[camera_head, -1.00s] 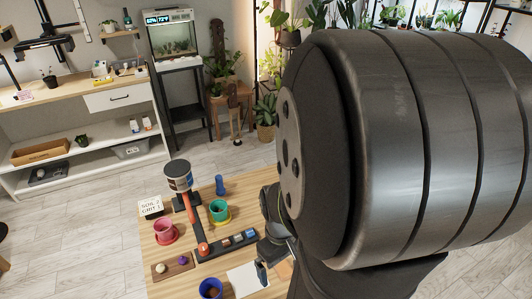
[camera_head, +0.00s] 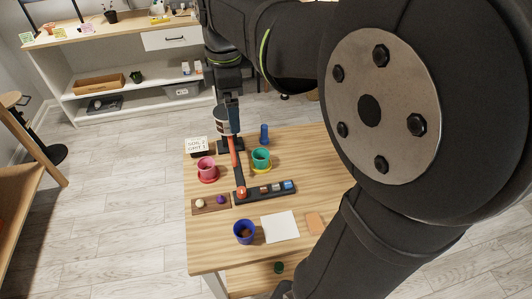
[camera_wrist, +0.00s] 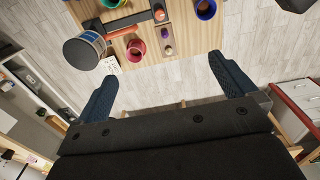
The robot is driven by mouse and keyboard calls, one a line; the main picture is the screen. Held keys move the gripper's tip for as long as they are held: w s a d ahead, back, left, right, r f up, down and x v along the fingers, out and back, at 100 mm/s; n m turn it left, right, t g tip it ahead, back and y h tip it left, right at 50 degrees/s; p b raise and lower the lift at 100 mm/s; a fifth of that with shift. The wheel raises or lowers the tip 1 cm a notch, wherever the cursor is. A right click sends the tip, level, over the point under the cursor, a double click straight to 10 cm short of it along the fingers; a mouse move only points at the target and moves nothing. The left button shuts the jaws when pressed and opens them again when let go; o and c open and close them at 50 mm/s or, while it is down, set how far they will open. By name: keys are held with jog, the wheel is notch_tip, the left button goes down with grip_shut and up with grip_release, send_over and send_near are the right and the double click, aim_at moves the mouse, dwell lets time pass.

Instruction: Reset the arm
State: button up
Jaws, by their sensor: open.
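My large dark arm links cover the right half of the head view.
A white shelf unit (camera_head: 130,75) stands behind.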

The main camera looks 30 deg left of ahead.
notch_tip(320, 180, down, 9)
jog(key=shift+r, duration=0.2)
dwell(1.0)
notch_tip(320, 180, up, 10)
dwell(0.4)
